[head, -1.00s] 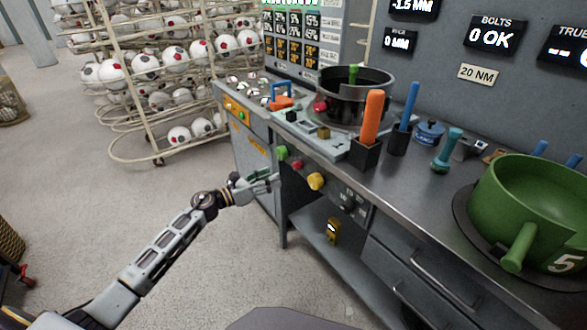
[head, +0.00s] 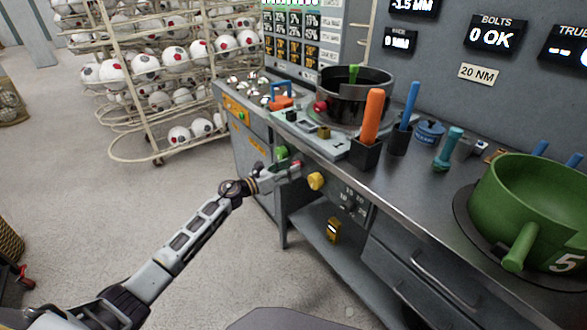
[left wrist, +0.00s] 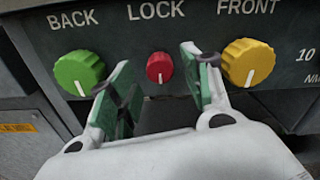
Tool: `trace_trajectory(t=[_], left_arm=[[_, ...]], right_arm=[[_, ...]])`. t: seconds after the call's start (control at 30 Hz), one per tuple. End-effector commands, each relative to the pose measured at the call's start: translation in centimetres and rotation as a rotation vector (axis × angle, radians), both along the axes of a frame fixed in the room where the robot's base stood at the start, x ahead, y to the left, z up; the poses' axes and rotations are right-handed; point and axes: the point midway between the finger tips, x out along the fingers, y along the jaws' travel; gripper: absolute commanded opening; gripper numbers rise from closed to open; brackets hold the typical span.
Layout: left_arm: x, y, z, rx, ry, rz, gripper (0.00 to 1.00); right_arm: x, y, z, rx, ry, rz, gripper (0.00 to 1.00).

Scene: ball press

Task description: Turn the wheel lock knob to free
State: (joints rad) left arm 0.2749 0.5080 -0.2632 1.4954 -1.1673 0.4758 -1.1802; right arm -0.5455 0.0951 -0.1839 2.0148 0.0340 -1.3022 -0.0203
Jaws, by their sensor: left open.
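The red lock knob (left wrist: 160,67) sits under the word LOCK on the dark front panel in the left wrist view. Its white mark points straight down. My left gripper (left wrist: 156,63) is open, with its green-padded fingers to either side of the red knob in that view. I cannot tell whether they touch it. In the head view my left gripper (head: 291,168) is at the bench's front panel and mostly hides the red knob. My right gripper is not in view.
The green BACK knob (left wrist: 80,73) is to the left of the lock knob and the yellow FRONT knob (left wrist: 247,63) to its right. Both are close to the fingers. The bench top (head: 390,190) overhangs the panel. Open floor lies left of the bench.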

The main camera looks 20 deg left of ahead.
Motion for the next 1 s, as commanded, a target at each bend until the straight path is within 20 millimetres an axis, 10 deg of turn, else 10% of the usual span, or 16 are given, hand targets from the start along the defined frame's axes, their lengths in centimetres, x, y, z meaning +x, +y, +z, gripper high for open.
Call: trace_trajectory(t=[0.7, 1.0], left_arm=[[1.7, -1.4, 0.0, 0.001, 0.001, 0.0, 0.48], [1.7, -1.3, 0.0, 0.001, 0.001, 0.0, 0.09]], right_arm=[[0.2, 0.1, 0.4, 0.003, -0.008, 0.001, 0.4], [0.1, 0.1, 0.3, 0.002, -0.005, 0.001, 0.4]])
